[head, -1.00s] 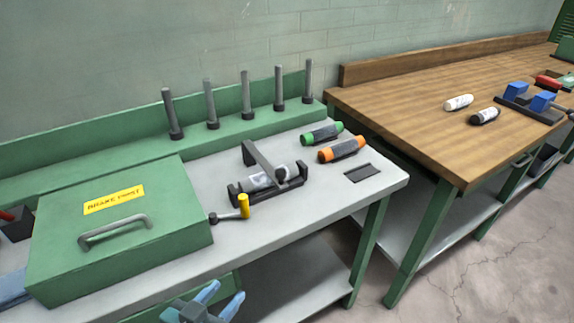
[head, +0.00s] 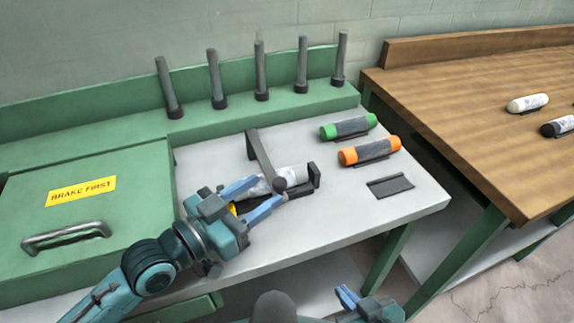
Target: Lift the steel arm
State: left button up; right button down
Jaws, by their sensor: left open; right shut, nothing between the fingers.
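The steel arm (head: 262,158) is a dark grey bar that slants over a white wrapped cylinder (head: 296,178) in a dark cradle (head: 315,178) on the grey bench top. A round dark knob (head: 280,185) is at its near end. My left gripper (head: 264,193) is open, its blue fingers pointing right toward the knob. Whether they touch the arm or cradle is unclear. The gripper hides the left part of the cradle and most of a yellow-handled crank (head: 233,208). My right gripper (head: 350,298) is low at the bottom edge, shut and empty, away from the bench top.
A green box (head: 130,185) labelled BRAKE FIRST, with a grey handle, is at left. Several upright posts (head: 260,72) line the back ledge. Green (head: 334,131) and orange (head: 350,157) ended cylinders and a dark plate (head: 390,187) lie right. A wooden bench (head: 470,110) stands beyond.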

pick_arm(q)
jog(key=x, duration=0.6)
jog(key=shift+d+p, duration=0.35)
jog(key=shift+d, duration=0.15)
jog(key=shift+r, duration=0.1)
jog(key=shift+c, duration=0.4)
jog(key=shift+w, duration=0.1)
grip_shut()
